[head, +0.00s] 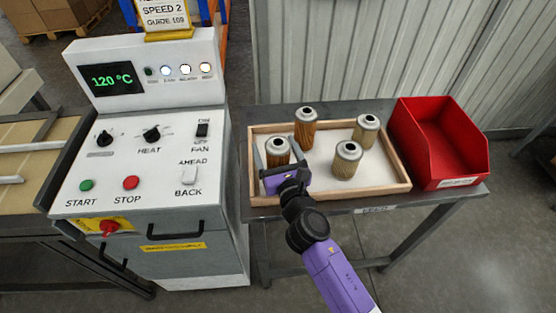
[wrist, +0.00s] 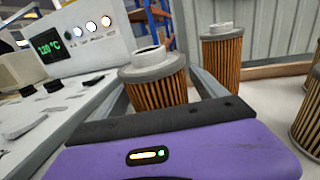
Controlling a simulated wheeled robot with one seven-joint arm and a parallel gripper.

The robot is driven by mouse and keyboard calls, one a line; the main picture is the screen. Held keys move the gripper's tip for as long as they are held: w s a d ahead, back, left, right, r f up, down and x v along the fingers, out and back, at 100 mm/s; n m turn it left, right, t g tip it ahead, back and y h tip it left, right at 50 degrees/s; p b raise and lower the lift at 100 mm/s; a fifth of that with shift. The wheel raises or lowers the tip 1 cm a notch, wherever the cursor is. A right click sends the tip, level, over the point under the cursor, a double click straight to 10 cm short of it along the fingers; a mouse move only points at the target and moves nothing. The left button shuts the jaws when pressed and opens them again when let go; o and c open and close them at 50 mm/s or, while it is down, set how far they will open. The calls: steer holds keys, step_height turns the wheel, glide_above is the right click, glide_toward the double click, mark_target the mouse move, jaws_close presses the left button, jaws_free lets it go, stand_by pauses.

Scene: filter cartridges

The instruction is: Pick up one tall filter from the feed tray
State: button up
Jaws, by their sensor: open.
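The feed tray (head: 392,190) is a shallow wooden-rimmed tray on a table and holds several filters with grey caps. A brown pleated filter (head: 278,150) stands upright at its left front; its lower part is hidden behind my gripper. Another brown filter (head: 304,130) stands upright behind it and looks tall and slim. My gripper (head: 276,148) is open, with one finger on each side of the left front filter. That filter (wrist: 158,80) also shows between the fingers in the wrist view; I cannot tell whether they touch it.
A red bin (head: 440,145) stands right of the tray on the same table (head: 330,208). A control console (head: 150,170) with knobs and a 120 °C display stands close on the left. A corrugated wall (head: 370,50) is behind the table.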

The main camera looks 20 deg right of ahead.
steer(key=shift+c, duration=0.2)
steer(key=c, duration=1.4)
steer(key=shift+c, duration=0.5)
steer(key=shift+r, duration=0.15)
